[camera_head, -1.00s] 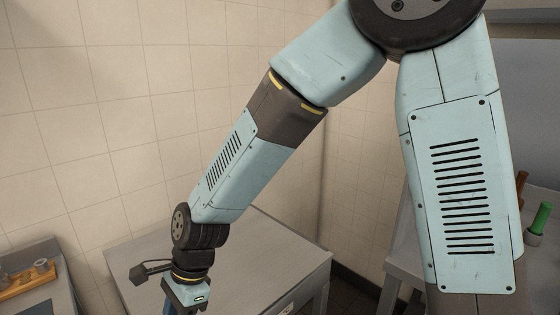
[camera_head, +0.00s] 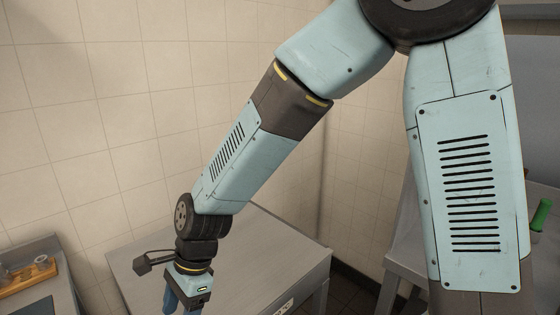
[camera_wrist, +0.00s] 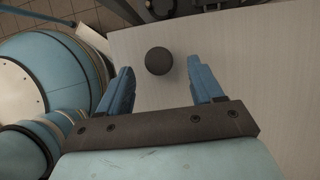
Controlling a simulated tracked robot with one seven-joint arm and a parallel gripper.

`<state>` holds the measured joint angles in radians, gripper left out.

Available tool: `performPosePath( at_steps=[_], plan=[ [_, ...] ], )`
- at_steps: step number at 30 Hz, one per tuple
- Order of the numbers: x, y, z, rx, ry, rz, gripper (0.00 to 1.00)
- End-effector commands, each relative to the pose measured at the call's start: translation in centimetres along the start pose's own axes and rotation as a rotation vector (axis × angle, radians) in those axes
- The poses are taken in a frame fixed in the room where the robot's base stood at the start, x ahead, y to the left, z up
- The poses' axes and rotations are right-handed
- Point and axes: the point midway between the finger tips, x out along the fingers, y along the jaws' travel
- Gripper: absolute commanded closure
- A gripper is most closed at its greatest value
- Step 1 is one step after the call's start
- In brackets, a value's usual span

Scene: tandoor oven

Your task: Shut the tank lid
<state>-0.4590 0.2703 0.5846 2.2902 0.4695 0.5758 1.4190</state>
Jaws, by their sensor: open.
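A grey box-like unit (camera_head: 285,252) with a flat top stands low in the middle of the head view. Its pale top also fills much of the wrist view (camera_wrist: 275,70). A dark round knob or ball (camera_wrist: 158,61) shows against that top. I cannot tell for sure which part is the tank lid, or whether it is open. My gripper (camera_wrist: 161,76) is open and empty, with its blue fingers pointing toward the top and the knob seen between their tips. In the head view only the gripper's upper part shows at the bottom edge.
A left-hand counter holds a wooden rack (camera_head: 27,277) with small items. At right, a grey table (camera_head: 402,240) carries a green-topped item (camera_head: 541,214). A tiled wall (camera_head: 70,130) stands behind. A dark item (camera_wrist: 155,8) lies at the top of the wrist view.

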Motion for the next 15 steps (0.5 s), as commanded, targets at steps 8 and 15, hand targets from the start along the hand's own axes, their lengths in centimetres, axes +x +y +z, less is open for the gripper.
performPosePath(
  at_steps=[8,15],
  plan=[
    [-1.9,-0.1,0.0,0.000,0.000,-0.003,0.34],
    [-2.9,0.0,0.0,0.000,0.000,-0.002,0.34]
  ],
)
